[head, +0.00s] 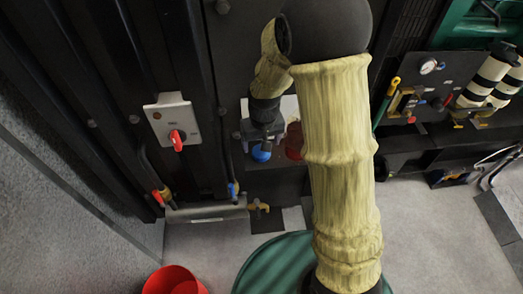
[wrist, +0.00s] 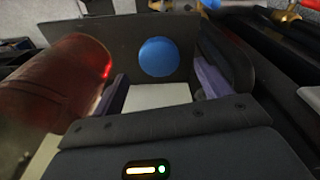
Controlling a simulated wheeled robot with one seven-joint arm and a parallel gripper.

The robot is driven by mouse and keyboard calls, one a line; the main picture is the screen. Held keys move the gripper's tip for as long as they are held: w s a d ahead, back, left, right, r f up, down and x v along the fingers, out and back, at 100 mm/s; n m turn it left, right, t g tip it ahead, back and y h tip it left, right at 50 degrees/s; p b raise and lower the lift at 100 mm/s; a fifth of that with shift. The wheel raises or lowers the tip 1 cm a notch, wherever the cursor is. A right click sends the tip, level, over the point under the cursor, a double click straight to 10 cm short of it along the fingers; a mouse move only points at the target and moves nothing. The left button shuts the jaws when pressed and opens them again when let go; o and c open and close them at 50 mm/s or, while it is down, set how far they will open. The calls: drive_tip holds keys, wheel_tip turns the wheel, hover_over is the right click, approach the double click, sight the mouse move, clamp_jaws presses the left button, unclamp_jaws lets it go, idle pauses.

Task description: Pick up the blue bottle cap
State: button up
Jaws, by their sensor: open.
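The blue bottle cap (wrist: 158,57) shows as a round blue disc in the wrist view, beyond and between the two fingers of my gripper (wrist: 160,84). The fingers, with purple inner sides, are apart and nothing is held between them. In the head view the blue cap (head: 262,153) shows just below my gripper (head: 262,138), which hides part of its surroundings. I cannot tell the exact gap between cap and fingertips.
A reddish see-through cylinder (wrist: 55,85) stands close to the left of my gripper; it also shows in the head view (head: 294,141). A white surface (wrist: 158,96) lies between the fingers. A switch box (head: 169,122) with red handle is left. A red bucket (head: 172,281) is below.

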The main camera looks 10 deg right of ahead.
sight(261, 153)
drive_tip(key=shift+w+f+p, duration=0.15)
drive_tip(key=shift+f+p, duration=0.35)
drive_tip(key=shift+f, duration=1.3)
drive_tip(key=c, duration=1.1)
